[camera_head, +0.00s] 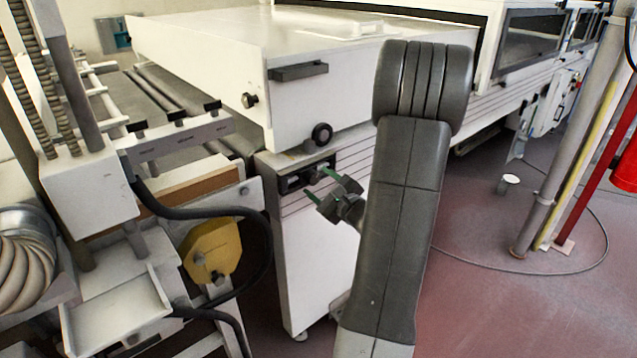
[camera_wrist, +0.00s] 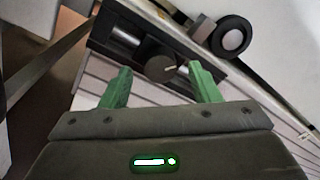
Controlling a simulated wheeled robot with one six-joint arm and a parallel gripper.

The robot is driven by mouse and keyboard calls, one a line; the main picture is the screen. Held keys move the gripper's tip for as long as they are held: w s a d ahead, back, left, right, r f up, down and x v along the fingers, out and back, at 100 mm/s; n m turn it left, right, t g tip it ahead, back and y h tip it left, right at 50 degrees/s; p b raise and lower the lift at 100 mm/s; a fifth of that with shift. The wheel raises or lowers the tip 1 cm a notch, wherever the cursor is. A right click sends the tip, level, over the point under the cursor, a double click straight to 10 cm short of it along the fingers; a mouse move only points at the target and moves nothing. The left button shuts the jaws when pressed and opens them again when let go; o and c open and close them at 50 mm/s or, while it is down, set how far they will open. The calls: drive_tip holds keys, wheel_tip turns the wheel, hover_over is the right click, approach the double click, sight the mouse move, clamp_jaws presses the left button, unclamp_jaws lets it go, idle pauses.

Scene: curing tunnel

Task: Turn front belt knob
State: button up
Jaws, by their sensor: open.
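A dark control panel (camera_head: 290,182) is set in the upper front of the white machine cabinet. In the wrist view a round dark knob (camera_wrist: 160,68) with a light pointer line sits in the panel's middle. My gripper (camera_head: 320,184) is in front of the panel, with its green fingers spread and nothing between them. In the wrist view my gripper (camera_wrist: 160,78) has a finger on either side of the knob, which appears just beyond the fingertips. I see no contact; the remaining gap cannot be judged. My gripper hides the knob in the head view.
A black wheel-like knob (camera_head: 321,134) is on the machine above the panel; it also shows in the wrist view (camera_wrist: 231,37). A roller conveyor (camera_head: 180,118) and a yellow guard plate (camera_head: 212,250) stand left. Red floor at right is partly open, with a post (camera_head: 565,140) and cable.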

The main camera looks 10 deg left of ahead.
drive_tip(key=shift+w+a, duration=0.35)
drive_tip(key=shift+a, duration=0.05)
drive_tip(key=c, duration=1)
drive_tip(key=shift+m, duration=0.4)
drive_tip(key=m+p, duration=0.1)
drive_tip(key=m, duration=0.2)
drive_tip(key=shift+r+p, duration=0.15)
drive_tip(key=shift+p, duration=0.25)
drive_tip(key=shift+m+g+p, duration=0.3)
drive_tip(key=shift+m+p, duration=0.65)
drive_tip(key=shift+m, duration=0.95)
